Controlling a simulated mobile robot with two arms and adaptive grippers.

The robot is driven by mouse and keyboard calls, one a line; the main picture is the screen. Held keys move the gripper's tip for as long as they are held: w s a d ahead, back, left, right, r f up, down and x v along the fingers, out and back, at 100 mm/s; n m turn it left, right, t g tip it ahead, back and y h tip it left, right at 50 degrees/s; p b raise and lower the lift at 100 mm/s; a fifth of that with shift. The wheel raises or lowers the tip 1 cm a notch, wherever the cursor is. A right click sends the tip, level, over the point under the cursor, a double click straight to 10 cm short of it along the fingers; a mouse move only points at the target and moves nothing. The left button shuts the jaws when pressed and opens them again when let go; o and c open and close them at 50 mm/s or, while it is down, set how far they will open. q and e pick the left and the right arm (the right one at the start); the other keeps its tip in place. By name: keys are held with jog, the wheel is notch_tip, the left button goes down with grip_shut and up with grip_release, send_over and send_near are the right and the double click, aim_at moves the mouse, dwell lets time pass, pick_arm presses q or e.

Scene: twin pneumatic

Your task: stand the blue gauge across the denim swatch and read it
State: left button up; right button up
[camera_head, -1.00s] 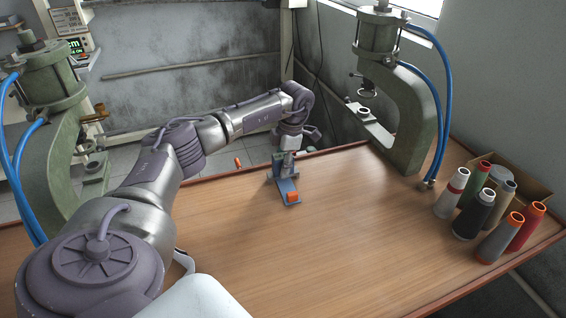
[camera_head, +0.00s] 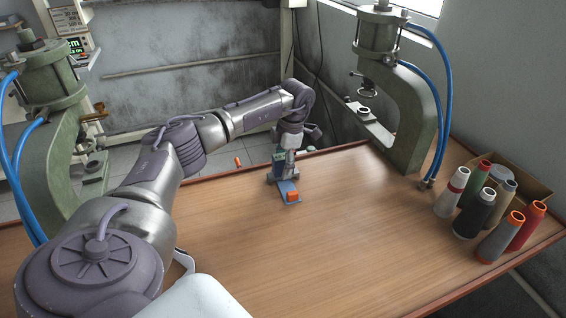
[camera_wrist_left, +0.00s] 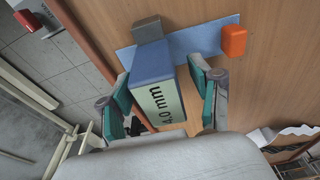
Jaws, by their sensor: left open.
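The blue gauge (camera_wrist_left: 152,77) shows in the left wrist view with a pale green label reading "4.0 mm". In the head view it is small and partly hidden by my fingers. The denim swatch (camera_wrist_left: 203,39) is a flat blue strip on the table, also in the head view (camera_head: 284,187). The gauge overlaps the swatch in the wrist view; whether it rests on it I cannot tell. My left gripper (camera_wrist_left: 163,82) is open, with teal-padded fingers on both sides of the gauge and visible gaps. It also shows in the head view (camera_head: 285,166). My right gripper is not in view.
Green presses stand at left (camera_head: 52,130) and right (camera_head: 412,110). Several thread cones (camera_head: 475,213) stand at right. The central and front tabletop (camera_head: 330,240) is clear.

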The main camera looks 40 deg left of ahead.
pick_arm(q)
jog(key=r, duration=0.3)
jog(key=w+r, duration=0.1)
jog(key=r, duration=0.7)
jog(key=shift+w+d+r, duration=0.1)
jog(key=shift+w+d, duration=0.15)
jog(key=shift+d, duration=0.15)
